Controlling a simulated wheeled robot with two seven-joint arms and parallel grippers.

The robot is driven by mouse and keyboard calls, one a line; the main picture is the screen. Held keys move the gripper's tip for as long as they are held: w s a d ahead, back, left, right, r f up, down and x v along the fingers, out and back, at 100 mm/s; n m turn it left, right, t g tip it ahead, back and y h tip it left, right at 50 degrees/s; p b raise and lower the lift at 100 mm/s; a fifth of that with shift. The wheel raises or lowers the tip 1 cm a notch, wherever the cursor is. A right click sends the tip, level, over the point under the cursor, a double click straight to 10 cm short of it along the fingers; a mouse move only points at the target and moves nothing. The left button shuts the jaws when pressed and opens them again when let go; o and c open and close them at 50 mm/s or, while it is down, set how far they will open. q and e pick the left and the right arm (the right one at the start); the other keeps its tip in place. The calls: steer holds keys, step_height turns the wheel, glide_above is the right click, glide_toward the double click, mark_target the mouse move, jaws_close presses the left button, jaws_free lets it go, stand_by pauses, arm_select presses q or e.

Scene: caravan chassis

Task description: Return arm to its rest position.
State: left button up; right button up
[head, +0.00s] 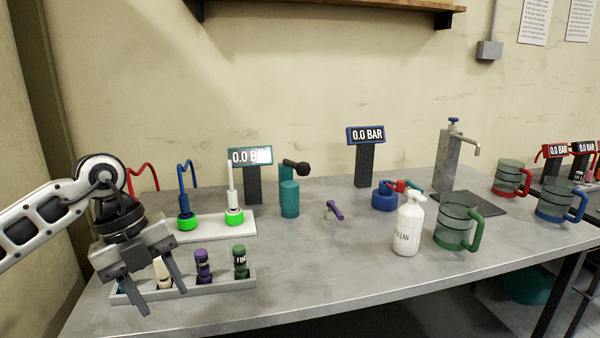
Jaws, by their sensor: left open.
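My left gripper (160,292) comes in from the left of the head view. It is open and empty, with its two dark fingers pointing down. It hangs in front of the left end of a grey tray (215,285) and hides part of it. The tray holds a cream bottle (162,272), a purple bottle (203,266) and a green bottle (240,262). I cannot tell how far the fingers are from the tray. My right gripper is not in view.
Behind stands a pale board (212,229) with green-based fittings. A teal cylinder (289,198), a blue fitting (384,197), a white CLEAN bottle (408,226) and a green-handled jug (455,226) stand on the grey worktop (310,270). The front middle is clear. A shelf (345,4) hangs above.

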arm_select(q)
steer(key=s+d+n+t+h, duration=0.15)
steer(key=s+d+h, duration=0.25)
steer(key=d+h, duration=0.6)
steer(key=s+d+n+t+h, duration=0.1)
steer(key=s+d+t+h, duration=0.15)
steer(key=d+h, duration=0.7)
steer(key=a+f+n+t+y, duration=0.7)
steer(key=f+n+t+y, duration=0.7)
steer(key=n, duration=0.6)
steer(key=s+a+f+n+g+y, duration=0.4)
steer(key=s+f+g, duration=0.3)
steer(key=s+f, duration=0.4)
steer(key=shift+s+a+f+y, duration=0.2)
steer(key=shift+a+f+y, duration=0.4)
steer(key=shift+y, duration=0.25)
